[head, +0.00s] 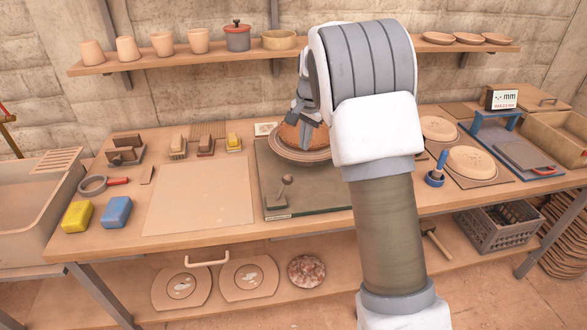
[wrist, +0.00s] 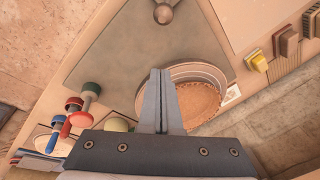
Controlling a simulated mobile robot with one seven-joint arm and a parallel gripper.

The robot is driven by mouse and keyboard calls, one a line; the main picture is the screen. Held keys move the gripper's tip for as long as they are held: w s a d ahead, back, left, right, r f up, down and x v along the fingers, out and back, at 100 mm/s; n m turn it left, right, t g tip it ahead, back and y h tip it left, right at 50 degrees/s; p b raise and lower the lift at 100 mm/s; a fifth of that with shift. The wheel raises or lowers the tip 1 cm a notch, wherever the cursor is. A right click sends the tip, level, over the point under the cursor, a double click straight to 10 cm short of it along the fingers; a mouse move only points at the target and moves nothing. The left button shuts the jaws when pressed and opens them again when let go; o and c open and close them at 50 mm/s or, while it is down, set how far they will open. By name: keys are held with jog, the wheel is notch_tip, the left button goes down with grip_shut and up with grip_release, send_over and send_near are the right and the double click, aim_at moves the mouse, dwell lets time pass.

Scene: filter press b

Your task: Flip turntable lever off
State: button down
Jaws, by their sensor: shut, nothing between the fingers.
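The turntable (head: 290,156) is a round grey disc with an orange-brown top, standing on a dark green base plate (head: 325,200) in the middle of the bench. In the wrist view the turntable (wrist: 206,72) lies just right of my fingers. The lever (head: 286,181) has a grey ball knob on a short stem, rising from a small block at the plate's front left. In the wrist view the lever knob (wrist: 163,13) is at the top edge, beyond my fingertips and apart from them. My gripper (head: 304,112) is shut and empty, above the turntable. It also shows in the wrist view (wrist: 160,72).
A bare board (head: 200,196) lies left of the plate, with brushes (head: 205,145) behind it. A blue-handled tool (head: 437,167) stands right of the plate. A shelf (head: 215,60) with pots runs above the bench. My arm hides part of the bench's right middle.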

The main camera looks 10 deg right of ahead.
aim_at(283, 188)
jog(key=a+f, duration=0.3)
jog(key=f, duration=0.6)
jog(key=shift+s, duration=0.25)
dwell(0.4)
jog(key=shift+a+r+h+p, duration=0.2)
jog(key=shift+a+h+p, duration=0.1)
jog(key=shift+a+p, duration=0.05)
